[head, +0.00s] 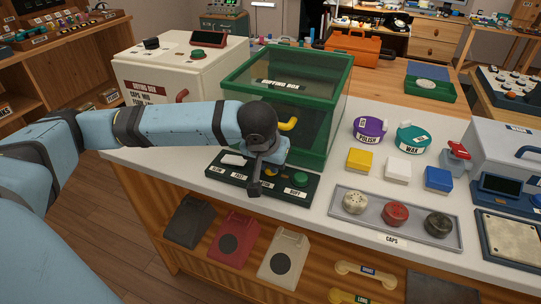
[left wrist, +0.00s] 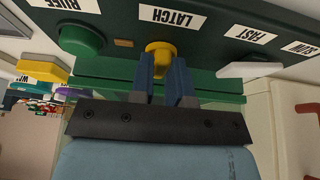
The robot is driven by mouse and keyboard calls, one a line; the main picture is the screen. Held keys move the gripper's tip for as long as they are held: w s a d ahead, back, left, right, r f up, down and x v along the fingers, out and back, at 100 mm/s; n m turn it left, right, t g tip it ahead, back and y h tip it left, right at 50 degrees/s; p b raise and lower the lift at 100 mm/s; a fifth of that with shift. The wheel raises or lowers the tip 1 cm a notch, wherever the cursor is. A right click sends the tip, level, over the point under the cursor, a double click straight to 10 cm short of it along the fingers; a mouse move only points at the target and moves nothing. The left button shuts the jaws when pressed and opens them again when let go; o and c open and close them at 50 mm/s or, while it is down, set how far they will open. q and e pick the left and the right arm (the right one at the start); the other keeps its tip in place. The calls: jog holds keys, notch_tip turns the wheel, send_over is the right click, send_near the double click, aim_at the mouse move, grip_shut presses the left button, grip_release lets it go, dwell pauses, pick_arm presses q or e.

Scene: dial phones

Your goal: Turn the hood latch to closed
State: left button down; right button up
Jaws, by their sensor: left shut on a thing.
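The hood latch (left wrist: 160,48) is a small yellow knob on the dark green control panel (left wrist: 290,18), under a LATCH label. My left gripper (left wrist: 163,66) is shut on it, with its two blue fingers at the knob's sides. In the head view my left gripper (head: 256,182) is over the panel (head: 236,180) and hides most of the latch. The buffing box (head: 238,103), with a green frame and clear hood, stands behind the panel. I cannot tell which way the latch is turned. My right gripper is out of view.
A white lever (left wrist: 250,69) and a green BUFF button (left wrist: 82,40) flank the latch. A cream drying box (head: 183,72) stands left of the buffing box. A caps tray (head: 345,227), colored blocks and polish and wax tins lie to the right.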

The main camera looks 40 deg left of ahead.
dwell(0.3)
pick_arm(q)
jog(key=c, duration=1.1)
grip_release()
jog(key=shift+s+r, duration=0.2)
jog(key=shift+r, duration=0.3)
jog(key=p+v, duration=0.4)
jog(key=v, duration=0.8)
jog(key=shift+s+r, duration=0.25)
jog(key=shift+s, duration=0.05)
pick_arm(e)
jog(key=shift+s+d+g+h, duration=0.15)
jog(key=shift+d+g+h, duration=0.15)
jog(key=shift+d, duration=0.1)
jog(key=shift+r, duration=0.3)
